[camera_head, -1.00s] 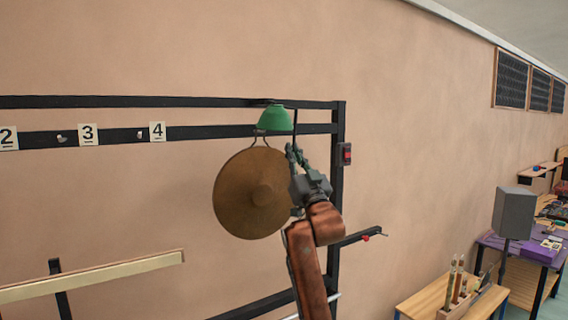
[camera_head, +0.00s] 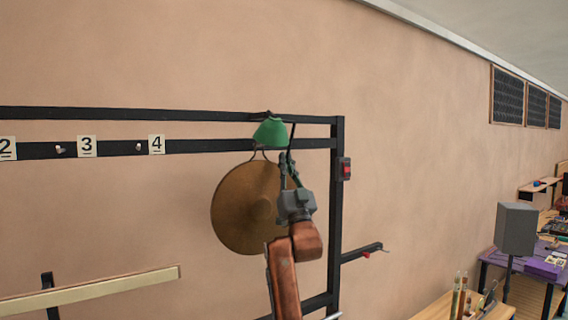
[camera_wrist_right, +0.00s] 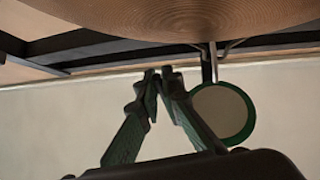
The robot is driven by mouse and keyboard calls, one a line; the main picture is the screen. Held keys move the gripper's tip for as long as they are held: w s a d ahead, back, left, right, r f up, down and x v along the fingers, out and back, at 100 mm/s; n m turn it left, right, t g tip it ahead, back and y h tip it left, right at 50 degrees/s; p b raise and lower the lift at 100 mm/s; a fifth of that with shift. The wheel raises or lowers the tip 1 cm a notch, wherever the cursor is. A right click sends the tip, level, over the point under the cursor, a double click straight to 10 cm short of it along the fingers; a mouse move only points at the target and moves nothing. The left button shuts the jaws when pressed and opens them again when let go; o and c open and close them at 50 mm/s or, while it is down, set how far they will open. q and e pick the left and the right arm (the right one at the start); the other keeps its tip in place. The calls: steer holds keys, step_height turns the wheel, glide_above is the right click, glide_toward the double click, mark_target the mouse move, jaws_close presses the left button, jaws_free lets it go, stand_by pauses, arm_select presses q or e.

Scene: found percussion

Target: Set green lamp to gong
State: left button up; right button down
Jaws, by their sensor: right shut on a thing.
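The green lamp (camera_head: 270,131) has a cone-shaped shade and sits at the top rail, just above the gong. Its shade is slightly tilted. In the right wrist view the lamp (camera_wrist_right: 222,112) shows a pale round underside with a green rim. The round brown gong (camera_head: 238,212) hangs on the rack below the lamp; its underside edge fills the top of the right wrist view (camera_wrist_right: 180,22). My right gripper (camera_head: 287,165) is in front of the gong's upper right, below the lamp. It is shut on the lamp's thin dark arm, though the contact is hard to see. My left gripper is out of view.
The black rack frame (camera_head: 337,225) has a post right of the gong, with a red switch box (camera_head: 347,170). Hooks with number tags (camera_head: 157,144) are to the left. A pale wooden bar (camera_head: 90,291) is lower left. A grey speaker (camera_head: 515,229) stands right.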

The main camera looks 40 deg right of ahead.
steer(key=c, duration=2.2)
jaws_free()
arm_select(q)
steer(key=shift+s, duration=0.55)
arm_select(e)
steer(key=shift+o, duration=0.5)
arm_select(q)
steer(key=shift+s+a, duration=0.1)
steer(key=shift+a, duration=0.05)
arm_select(e)
steer(key=v, duration=1.2)
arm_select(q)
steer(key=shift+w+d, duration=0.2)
